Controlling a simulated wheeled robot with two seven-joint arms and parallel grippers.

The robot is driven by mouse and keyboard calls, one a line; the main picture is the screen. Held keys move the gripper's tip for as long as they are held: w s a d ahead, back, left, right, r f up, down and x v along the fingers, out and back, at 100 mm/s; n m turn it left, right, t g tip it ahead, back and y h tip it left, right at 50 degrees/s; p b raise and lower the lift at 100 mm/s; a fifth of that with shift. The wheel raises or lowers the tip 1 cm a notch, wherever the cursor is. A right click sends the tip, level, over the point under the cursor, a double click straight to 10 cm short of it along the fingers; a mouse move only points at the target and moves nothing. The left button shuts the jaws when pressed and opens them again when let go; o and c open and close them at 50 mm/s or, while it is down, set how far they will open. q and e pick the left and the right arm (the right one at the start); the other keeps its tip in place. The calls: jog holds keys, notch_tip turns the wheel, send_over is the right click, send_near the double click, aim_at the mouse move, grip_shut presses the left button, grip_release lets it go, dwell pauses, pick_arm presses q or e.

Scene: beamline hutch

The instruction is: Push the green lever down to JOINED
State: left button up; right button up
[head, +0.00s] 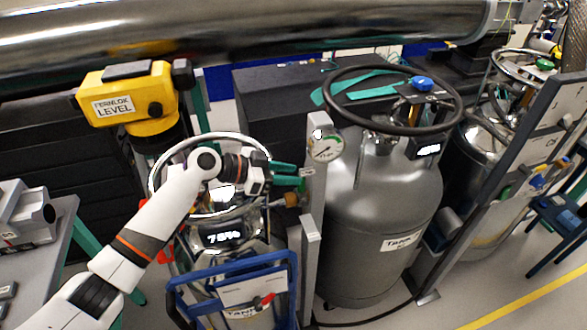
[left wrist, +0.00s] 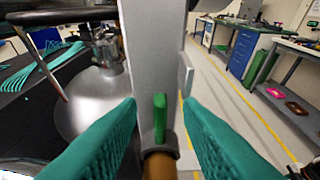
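The green lever (left wrist: 160,116) stands upright on a brass fitting (left wrist: 159,163) in the left wrist view, in front of a grey post (left wrist: 143,60). My left gripper (head: 300,175) is open, with its teal fingers spread. In the left wrist view one finger is on each side of the lever, with clear gaps to it. In the head view the fingers point right toward the grey post, and the lever is largely hidden near the fingertips. No JOINED mark can be read. My right gripper is in neither view.
A pressure gauge (head: 324,147) sits on the post. A large grey tank (head: 375,230) with a black ring stands to its right. A yellow level (head: 130,92) is at upper left.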

pick_arm(q)
jog(key=shift+x, duration=0.75)
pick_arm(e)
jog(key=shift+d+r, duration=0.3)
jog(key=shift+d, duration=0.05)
pick_arm(q)
jog(key=shift+c, duration=0.4)
grip_shut()
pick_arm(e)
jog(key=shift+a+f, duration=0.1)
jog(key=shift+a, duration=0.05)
